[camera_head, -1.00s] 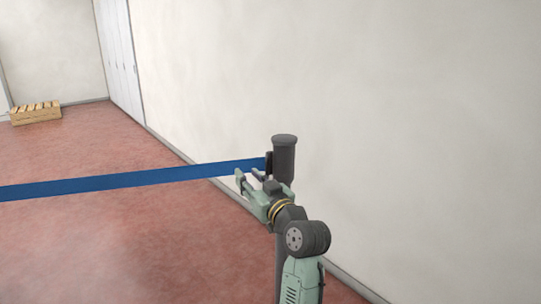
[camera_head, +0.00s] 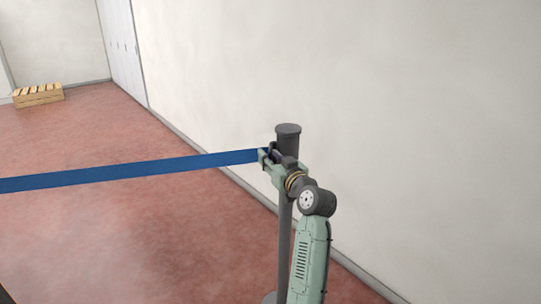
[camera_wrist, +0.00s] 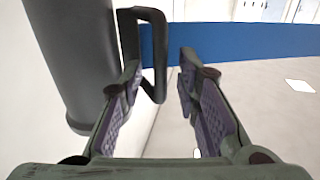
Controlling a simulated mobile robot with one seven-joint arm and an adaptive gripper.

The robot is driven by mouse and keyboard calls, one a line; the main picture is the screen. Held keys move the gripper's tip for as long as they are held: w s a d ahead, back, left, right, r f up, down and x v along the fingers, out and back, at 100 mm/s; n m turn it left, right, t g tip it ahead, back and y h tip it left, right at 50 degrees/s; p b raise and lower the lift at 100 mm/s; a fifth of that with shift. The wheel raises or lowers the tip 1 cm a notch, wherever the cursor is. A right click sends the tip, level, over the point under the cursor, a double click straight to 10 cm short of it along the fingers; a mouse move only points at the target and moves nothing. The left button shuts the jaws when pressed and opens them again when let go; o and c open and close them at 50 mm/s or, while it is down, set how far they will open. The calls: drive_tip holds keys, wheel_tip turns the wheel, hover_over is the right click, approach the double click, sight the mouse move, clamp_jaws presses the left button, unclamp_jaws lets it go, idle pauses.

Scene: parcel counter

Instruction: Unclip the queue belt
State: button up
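The blue queue belt (camera_head: 130,172) stretches from the left edge to the dark post (camera_head: 288,132), slightly rising to the right. In the wrist view the belt (camera_wrist: 240,41) runs off to the right, behind a dark loop-shaped clip (camera_wrist: 158,48) beside the post (camera_wrist: 78,60). My gripper (camera_head: 268,158) is at the belt's post end. In the wrist view its two fingers (camera_wrist: 160,70) are apart, with the clip's outer bar in the gap between them. The left fingertip overlaps the clip in the picture; I cannot tell if it touches. The head view mostly hides the clip behind my gripper.
A pale wall (camera_head: 400,110) runs close behind the post on the right. A wooden crate (camera_head: 38,97) sits far back on the left. The red floor (camera_head: 130,235) between is clear.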

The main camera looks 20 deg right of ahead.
drive_tip(key=shift+w, duration=0.2)
drive_tip(key=shift+c, duration=0.2)
clamp_jaws()
idle(0.6)
